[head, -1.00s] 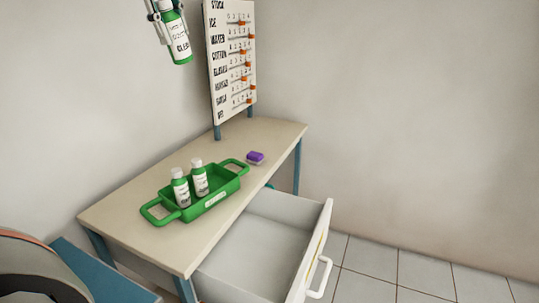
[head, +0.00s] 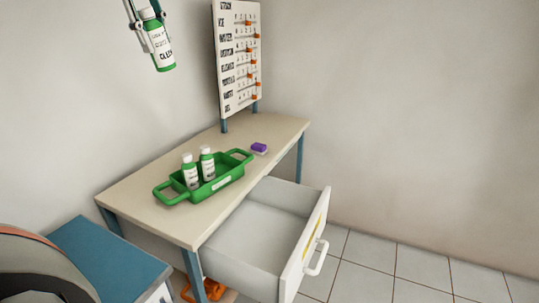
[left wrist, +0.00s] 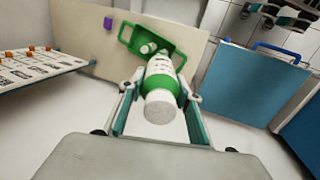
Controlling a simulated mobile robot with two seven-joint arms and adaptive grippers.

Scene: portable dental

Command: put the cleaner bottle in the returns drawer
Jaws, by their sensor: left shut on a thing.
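The cleaner bottle (head: 158,42), green and white with a label, hangs in my left gripper (head: 147,22) at the top left of the head view. In the left wrist view the bottle (left wrist: 160,100) sits between the two fingers of my left gripper (left wrist: 161,92), which is shut on it, with its white end toward the camera. The returns drawer (head: 256,238) is pulled out from the table, its inside empty where it shows. The bottle is high above the table level, apart from the drawer. My right gripper is not in view.
A green tray (head: 222,184) with two similar bottles stands on the table (head: 150,212). A stock board (head: 238,58) with orange sliders stands at the table's far end. A blue-topped cabinet (head: 108,262) is at lower left.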

